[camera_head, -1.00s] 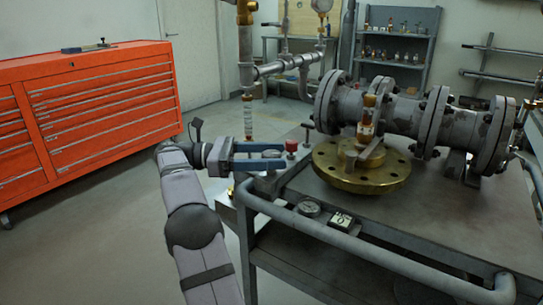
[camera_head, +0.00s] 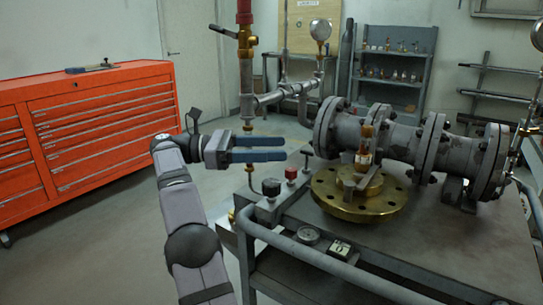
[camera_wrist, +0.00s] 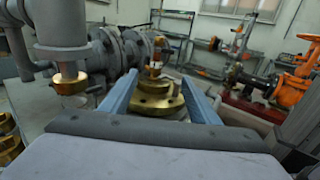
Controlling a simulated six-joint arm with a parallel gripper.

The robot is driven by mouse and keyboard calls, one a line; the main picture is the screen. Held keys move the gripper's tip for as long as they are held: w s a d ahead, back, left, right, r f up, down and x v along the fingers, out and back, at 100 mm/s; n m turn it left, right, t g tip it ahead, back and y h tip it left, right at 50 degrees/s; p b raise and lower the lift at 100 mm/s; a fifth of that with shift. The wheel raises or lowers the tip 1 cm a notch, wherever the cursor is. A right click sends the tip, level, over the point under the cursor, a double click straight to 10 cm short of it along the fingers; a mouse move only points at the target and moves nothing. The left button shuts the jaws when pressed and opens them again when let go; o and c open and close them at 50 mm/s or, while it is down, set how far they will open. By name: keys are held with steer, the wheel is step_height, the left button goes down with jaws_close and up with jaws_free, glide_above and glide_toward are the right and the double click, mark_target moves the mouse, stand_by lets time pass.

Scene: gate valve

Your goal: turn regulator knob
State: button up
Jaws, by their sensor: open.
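Two small knobs sit on a grey block at the left corner of the cart, a black knob (camera_head: 271,187) and a red knob (camera_head: 291,174). Which one is the regulator knob I cannot tell. My gripper (camera_head: 284,148) is open, with its two blue fingers pointing right. It appears above the knobs in the head view, apart from them and empty. In the wrist view the open fingers (camera_wrist: 160,90) frame a brass flange (camera_wrist: 155,106) farther off. The knobs are not clear in the wrist view.
The cart (camera_head: 430,250) carries the brass flange and a large grey flanged pipe (camera_head: 400,145). A vertical pipe (camera_head: 246,90) stands behind my gripper. A round gauge (camera_head: 307,235) lies on the cart's front part. An orange tool chest (camera_head: 90,125) stands at left.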

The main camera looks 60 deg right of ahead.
steer(key=shift+r, duration=0.2)
step_height(320, 180, up, 7)
steer(key=t+h+p, duration=0.1)
steer(key=t+p, duration=0.1)
steer(key=p, duration=0.1)
glide_above(264, 189)
steer(key=a, duration=0.2)
steer(key=w+a+r+n+h+p, duration=0.1)
steer(key=w+a+n+h, duration=0.1)
steer(key=a+n+h, duration=0.15)
steer(key=f+n+t, duration=0.2)
steer(key=f, duration=0.4)
steer(key=s+f+n+t+h, duration=0.1)
steer(key=f+n+t, duration=0.1)
steer(key=f, duration=0.4)
steer(key=f+n+t+h, duration=0.1)
steer(key=f+n+t, duration=0.1)
steer(key=f, duration=0.3)
steer(key=shift+s+d+f+p, duration=0.15)
steer(key=shift+d+f+p, duration=0.1)
steer(key=shift+f+p, duration=0.15)
steer(key=shift+w+d+f+m+t, duration=0.15)
steer(key=shift+w+f+m+t, duration=0.3)
steer(key=shift+m+t, duration=0.1)
steer(key=shift+m, duration=0.6)
steer(key=shift+d, duration=0.1)
steer(key=shift+p+x, duration=0.3)
steer(key=shift+x, duration=3.25)
